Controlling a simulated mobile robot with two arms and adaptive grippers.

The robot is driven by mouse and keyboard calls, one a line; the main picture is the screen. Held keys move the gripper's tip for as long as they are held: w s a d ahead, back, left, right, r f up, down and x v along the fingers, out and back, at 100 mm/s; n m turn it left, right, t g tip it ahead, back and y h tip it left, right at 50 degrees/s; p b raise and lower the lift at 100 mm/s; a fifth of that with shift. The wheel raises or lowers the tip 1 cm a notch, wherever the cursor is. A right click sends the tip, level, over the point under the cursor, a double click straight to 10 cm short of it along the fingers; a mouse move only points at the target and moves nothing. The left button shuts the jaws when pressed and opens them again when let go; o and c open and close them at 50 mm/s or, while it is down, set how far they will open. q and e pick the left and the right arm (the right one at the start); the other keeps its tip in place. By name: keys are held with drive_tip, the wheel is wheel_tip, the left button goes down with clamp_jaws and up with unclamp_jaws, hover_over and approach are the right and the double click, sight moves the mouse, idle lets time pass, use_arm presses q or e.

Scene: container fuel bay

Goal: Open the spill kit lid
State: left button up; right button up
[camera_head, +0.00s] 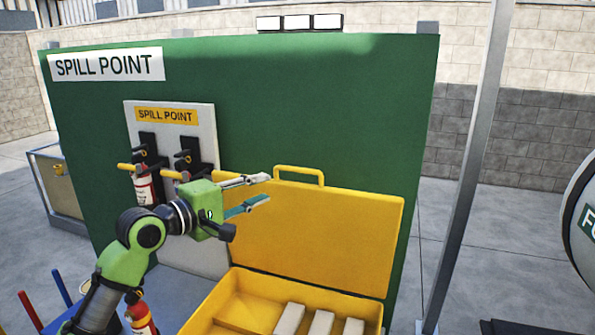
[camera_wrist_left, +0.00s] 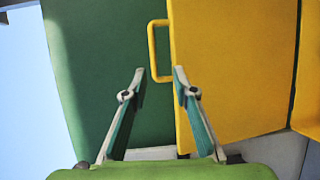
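The yellow spill kit (camera_head: 372,303) is open, and white blocks lie inside its box. Its lid (camera_head: 340,235) stands raised, close in front of the green panel, with its yellow handle (camera_head: 299,173) along the top edge. My left gripper (camera_head: 268,188) is beside the lid's upper left part, its fingers pointing towards the handle. In the left wrist view the two fingertips (camera_wrist_left: 159,72) are apart with nothing held between them. The handle (camera_wrist_left: 152,50) is just past the tips, and one finger overlaps the lid (camera_wrist_left: 235,75) in the picture. My right gripper is not in view.
The green panel (camera_head: 370,110) rises behind the lid. A white board (camera_head: 205,130) with black brackets and a red extinguisher (camera_head: 144,189) are left of the gripper. A grey post (camera_head: 470,170) stands to the right. A dark-grey rounded container (camera_head: 580,225) is at the right edge.

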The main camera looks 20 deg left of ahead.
sight(295, 171)
use_arm(q)
drive_tip(key=p+x, duration=0.1)
drive_tip(key=x, duration=0.3)
drive_tip(key=r+p+x, duration=0.1)
drive_tip(key=p+x, duration=0.1)
drive_tip(key=x, duration=0.2)
drive_tip(key=p+x, duration=0.2)
drive_tip(key=x, duration=0.2)
drive_tip(key=shift+w+d+r, duration=0.1)
drive_tip(key=shift+w+r, duration=0.2)
drive_tip(key=shift+w+d+f, duration=0.2)
drive_tip(key=shift+w, duration=0.35)
clamp_jaws()
